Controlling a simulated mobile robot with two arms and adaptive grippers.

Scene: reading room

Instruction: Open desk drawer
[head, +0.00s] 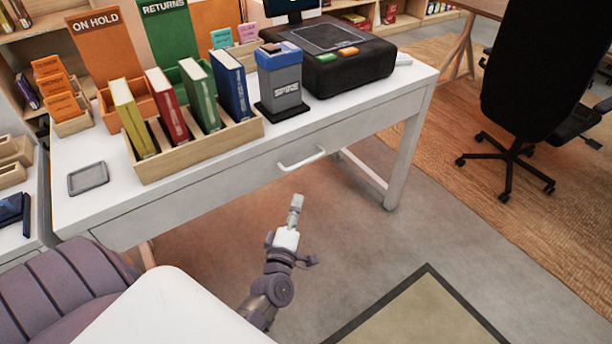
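The white desk (395,100) has a drawer (240,182) in its front apron. The drawer front looks flush with the desk, so the drawer is closed. A pale bar handle (301,159) sticks out from the drawer front. My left gripper (296,203) is in front of the desk, just below the handle in the picture and apart from it. Its fingers show as one narrow shape, so I cannot tell whether they are open or shut. I see nothing held in it. My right gripper is not in view.
On the desk stand a wooden rack (200,155) of several books, a "SPINE" box (280,85), a black machine (345,65) and a small grey tray (88,178). A purple padded seat (60,295) is at lower left. An office chair (530,80) stands right. The floor before the handle is clear.

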